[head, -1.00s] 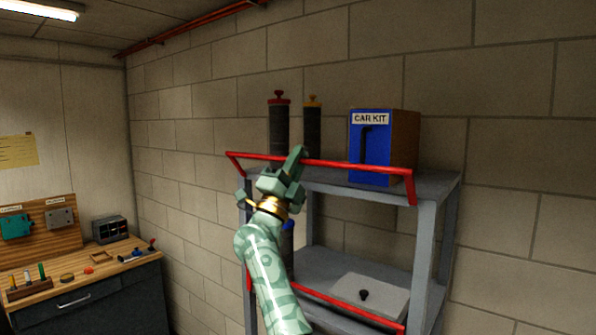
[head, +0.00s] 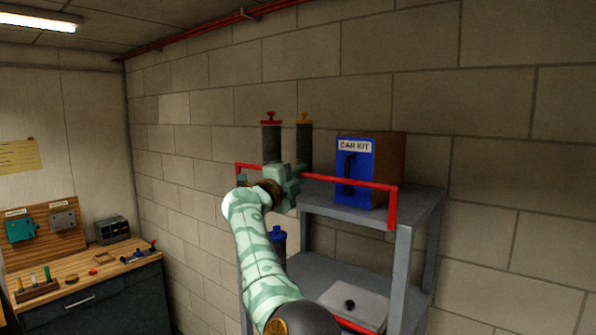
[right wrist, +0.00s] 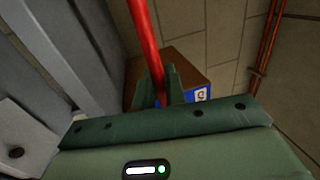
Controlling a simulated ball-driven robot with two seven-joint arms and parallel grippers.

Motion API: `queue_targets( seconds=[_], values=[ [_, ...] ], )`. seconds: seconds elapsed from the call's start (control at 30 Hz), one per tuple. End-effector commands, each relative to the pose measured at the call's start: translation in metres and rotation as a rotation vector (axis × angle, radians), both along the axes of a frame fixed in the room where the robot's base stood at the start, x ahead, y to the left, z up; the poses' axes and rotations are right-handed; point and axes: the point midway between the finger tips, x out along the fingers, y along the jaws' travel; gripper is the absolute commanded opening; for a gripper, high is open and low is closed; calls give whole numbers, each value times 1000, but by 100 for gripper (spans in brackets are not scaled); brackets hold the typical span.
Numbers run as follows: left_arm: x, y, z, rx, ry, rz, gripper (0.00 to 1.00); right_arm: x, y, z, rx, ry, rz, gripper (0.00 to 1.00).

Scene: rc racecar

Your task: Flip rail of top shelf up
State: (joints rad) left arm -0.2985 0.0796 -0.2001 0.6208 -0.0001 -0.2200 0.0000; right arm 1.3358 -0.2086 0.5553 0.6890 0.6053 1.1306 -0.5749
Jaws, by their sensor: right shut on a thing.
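The red rail (head: 350,182) of the top shelf (head: 415,205) runs across the shelf's front, above the board's edge. Its right end piece (head: 392,212) points nearly straight down to the shelf corner. My right gripper (head: 290,176) is shut on the rail left of its middle and hides part of it. In the right wrist view the rail (right wrist: 145,45) passes down between the fingers (right wrist: 158,88). My left gripper is not in view.
A blue-fronted car kit box (head: 357,170) and two dark cylinders with red (head: 271,145) and yellow (head: 304,145) tops stand behind the rail. A lower shelf holds a light grey lidded box (head: 350,303). A workbench (head: 85,270) stands at left.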

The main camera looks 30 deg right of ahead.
Motion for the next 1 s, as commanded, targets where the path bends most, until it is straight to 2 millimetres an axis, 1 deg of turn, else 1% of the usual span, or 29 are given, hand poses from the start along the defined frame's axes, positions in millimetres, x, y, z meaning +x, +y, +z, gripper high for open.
queue_targets(
  seconds=[0.03,0.47,0.5,0.53,0.83,0.93,1.0],
  values=[
    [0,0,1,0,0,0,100,0,0,2,3,0,0,0],
    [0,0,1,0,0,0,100,0,-1,1,9,3,0,0],
    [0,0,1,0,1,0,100,0,-1,1,9,3,0,23],
    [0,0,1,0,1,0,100,0,-1,1,8,3,0,30],
    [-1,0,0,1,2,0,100,0,0,-1,9,4,0,30],
    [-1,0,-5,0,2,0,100,-2,7,-4,10,2,1,30],
    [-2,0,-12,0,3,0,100,-6,18,-8,10,2,3,30]
  ],
)
